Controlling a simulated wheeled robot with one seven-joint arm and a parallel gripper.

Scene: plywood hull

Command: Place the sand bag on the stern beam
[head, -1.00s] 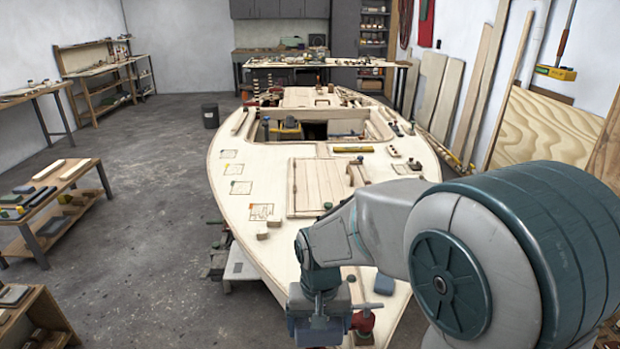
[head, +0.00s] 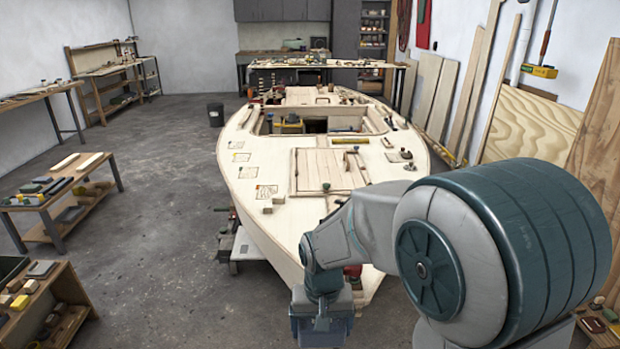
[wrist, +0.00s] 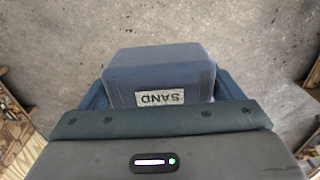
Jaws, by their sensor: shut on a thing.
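The sand bag (wrist: 160,80) is a blue-grey block with a white SAND label, upside down in the wrist view. My gripper (wrist: 158,100) is shut on it, and bare concrete floor shows behind it. The plywood hull (head: 290,235) stretches away from me. I cannot clearly pick out the stern beam; the far end of the hull is small and cluttered.
A low bench with blocks (head: 65,190) and a shelf unit (head: 45,305) stand at left. A dark bin (head: 216,114) is on the floor. Plywood sheets (head: 530,125) lean on the right wall. The floor (head: 160,240) left of the hull is clear.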

